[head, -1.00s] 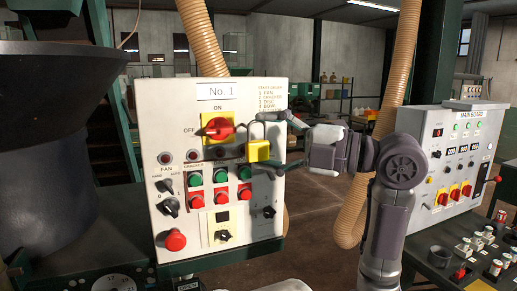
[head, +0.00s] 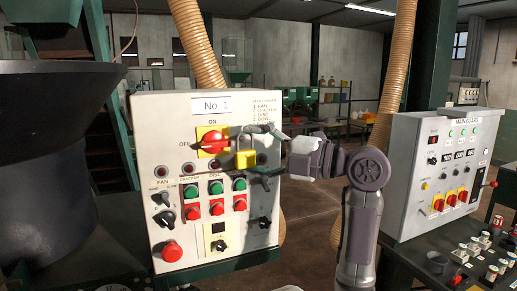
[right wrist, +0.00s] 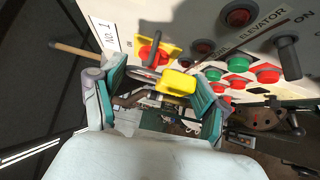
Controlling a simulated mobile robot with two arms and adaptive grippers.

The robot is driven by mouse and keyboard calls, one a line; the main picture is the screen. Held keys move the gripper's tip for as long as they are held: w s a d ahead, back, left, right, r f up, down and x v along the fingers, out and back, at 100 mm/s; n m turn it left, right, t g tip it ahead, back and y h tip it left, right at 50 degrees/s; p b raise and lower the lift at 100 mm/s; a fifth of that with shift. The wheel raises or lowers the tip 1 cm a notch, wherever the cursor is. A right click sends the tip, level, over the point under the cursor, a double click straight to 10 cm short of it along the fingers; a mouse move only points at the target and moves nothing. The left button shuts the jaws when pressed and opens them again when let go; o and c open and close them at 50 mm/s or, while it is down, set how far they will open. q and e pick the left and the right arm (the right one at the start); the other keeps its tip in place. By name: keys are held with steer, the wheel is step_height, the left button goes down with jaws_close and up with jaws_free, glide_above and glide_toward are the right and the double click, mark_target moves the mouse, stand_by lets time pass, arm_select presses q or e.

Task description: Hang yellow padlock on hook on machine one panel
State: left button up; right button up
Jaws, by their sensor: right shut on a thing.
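The yellow padlock (head: 246,159) is held upright in front of the machine one panel (head: 165,125), just right of its red rotary switch (head: 211,142). My right gripper (head: 262,156) reaches in from the right and is shut on the padlock. In the right wrist view the padlock (right wrist: 177,83) lies between the fingers of my right gripper (right wrist: 160,100), with its shackle near the red switch (right wrist: 152,55). I cannot clearly make out the hook or whether the padlock touches the panel. My left gripper is not in view.
Several buttons and knobs sit below the padlock, including a red stop button (head: 172,251). A dark hopper (head: 45,160) stands at the left. The main board (head: 440,170) stands at the right, with open floor between the panels.

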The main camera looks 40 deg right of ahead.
steer(key=shift+w, duration=0.35)
steer(key=shift+w+d+p, duration=0.15)
steer(key=shift+w+p, duration=0.25)
steer(key=shift+p, duration=0.15)
steer(key=shift+w+d+f+b, duration=0.1)
steer(key=shift+w+f+b, duration=0.05)
steer(key=shift+f+b, duration=0.25)
steer(key=shift+w+d+f+b, duration=0.2)
steer(key=shift+w+b, duration=0.3)
steer(key=shift+b, duration=0.3)
steer(key=shift+a, duration=0.1)
steer(key=o, duration=1.3)
